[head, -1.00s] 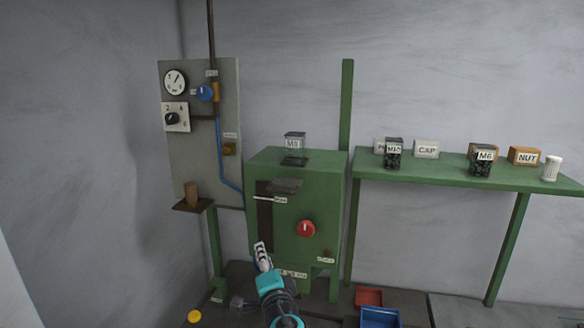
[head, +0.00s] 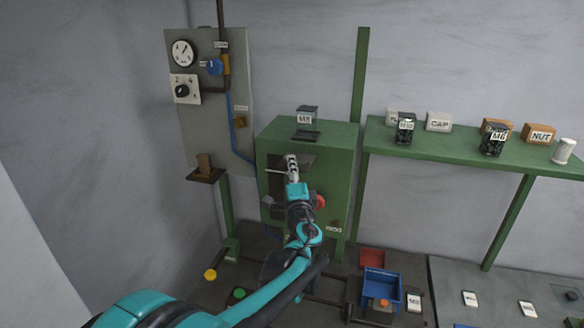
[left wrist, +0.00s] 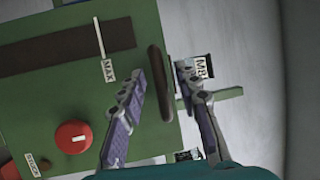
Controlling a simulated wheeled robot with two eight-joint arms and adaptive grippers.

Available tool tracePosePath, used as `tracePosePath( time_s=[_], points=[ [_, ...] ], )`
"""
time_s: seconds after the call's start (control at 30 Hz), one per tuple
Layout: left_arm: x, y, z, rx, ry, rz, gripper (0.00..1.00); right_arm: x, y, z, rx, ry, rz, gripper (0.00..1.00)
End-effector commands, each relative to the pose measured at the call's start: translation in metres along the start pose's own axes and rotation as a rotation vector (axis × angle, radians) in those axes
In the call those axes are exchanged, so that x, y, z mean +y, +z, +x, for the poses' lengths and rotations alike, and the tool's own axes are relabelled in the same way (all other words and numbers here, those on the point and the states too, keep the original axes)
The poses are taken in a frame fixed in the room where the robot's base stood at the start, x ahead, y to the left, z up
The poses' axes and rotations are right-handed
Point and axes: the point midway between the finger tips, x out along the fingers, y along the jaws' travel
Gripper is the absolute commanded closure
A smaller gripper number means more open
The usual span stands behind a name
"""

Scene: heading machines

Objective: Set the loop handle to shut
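A dark brown rounded bar, which I take for the loop handle (left wrist: 154,82), stands on the green machine near the MAX label in the left wrist view. In the head view it is mostly hidden behind my left gripper (head: 292,158). In the left wrist view my left gripper (left wrist: 160,72) is open, one finger on each side of the bar. The left finger is close to it, with a gap on the right side. I cannot tell whether either finger touches it. My right gripper is not in view.
The green machine (head: 335,148) has a red knob (head: 320,201) close right of my gripper and an M8 sample block (head: 306,122) on top. A grey panel (head: 205,110) with a gauge is left. A green shelf (head: 460,160) is right, with a blue bin (head: 381,284) below.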

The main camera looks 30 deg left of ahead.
Motion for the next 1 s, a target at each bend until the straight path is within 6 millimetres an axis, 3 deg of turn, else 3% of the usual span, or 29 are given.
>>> tracePosePath(
  time_s=[0.27,0.4,0.67,0.9,1.0],
  points=[
    [0.000,0.000,0.002,0.000,0.000,-0.001,0.67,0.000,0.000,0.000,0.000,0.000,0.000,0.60],
    [0.000,0.000,0.002,0.000,0.000,-0.001,1.00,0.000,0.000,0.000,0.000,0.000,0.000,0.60],
    [0.003,-0.002,0.007,0.000,0.001,-0.001,1.00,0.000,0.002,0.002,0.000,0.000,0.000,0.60],
    [0.011,-0.019,0.049,-0.001,0.000,-0.001,1.00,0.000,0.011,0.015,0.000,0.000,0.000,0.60],
    [0.013,-0.023,0.058,-0.001,0.001,-0.001,1.00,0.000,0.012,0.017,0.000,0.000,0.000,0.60]
  ],
)
